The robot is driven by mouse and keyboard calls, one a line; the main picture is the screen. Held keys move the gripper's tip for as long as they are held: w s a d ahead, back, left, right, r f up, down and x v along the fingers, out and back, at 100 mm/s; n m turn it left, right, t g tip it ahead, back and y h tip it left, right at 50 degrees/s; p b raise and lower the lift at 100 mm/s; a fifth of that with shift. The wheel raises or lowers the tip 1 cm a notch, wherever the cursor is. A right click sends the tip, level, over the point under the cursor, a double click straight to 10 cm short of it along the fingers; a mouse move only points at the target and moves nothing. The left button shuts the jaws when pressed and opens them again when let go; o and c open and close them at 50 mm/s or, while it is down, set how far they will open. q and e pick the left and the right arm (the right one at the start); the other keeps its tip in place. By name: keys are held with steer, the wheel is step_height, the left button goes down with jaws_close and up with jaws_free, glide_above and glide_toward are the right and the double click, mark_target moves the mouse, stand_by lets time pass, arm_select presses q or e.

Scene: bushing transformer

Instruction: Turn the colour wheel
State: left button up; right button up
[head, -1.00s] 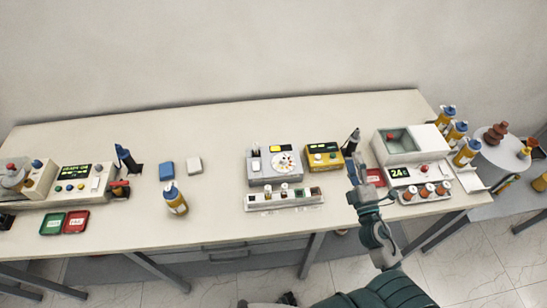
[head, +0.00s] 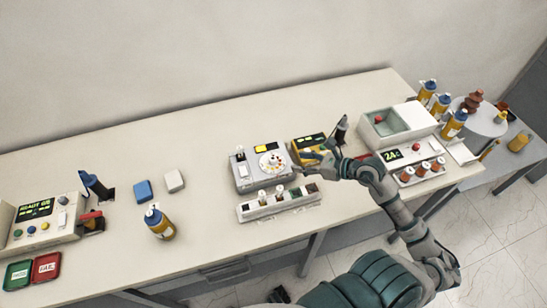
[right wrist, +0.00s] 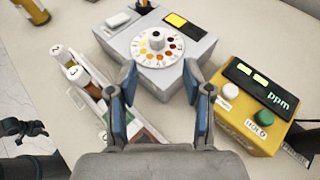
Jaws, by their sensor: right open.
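The colour wheel (head: 272,162) is a white disc with a ring of yellow to dark red dots, on top of a grey box (head: 243,177).
A yellow ppm meter (right wrist: 255,100) stands close on the right of the grey box. A rack of vials (head: 278,202) lies in front of it. A blue-capped bottle (head: 160,222) stands to the left. Bare table lies between bottle and box.

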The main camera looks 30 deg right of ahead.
mark_target(274, 159)
steer(key=x, duration=1)
steer(key=shift+w+a+p, duration=0.1)
steer(key=shift+a+p, duration=0.25)
steer(key=shift+a, duration=0.1)
steer(key=shift+w+a+f, duration=0.1)
steer(key=shift+w, duration=0.2)
steer(key=shift+d+f, duration=0.1)
steer(key=shift+d, duration=0.15)
steer(key=shift+c, duration=0.3)
steer(key=shift+a, duration=0.1)
steer(key=c, duration=0.8)
arm_select(q)
steer(key=shift+s+a+f, duration=0.15)
steer(key=shift+s, duration=0.25)
steer(key=shift+s+a+f, duration=0.1)
steer(key=shift+s+f, duration=0.05)
steer(key=shift+s, duration=0.2)
arm_select(e)
steer(key=shift+s+a, duration=0.1)
jaws_close()
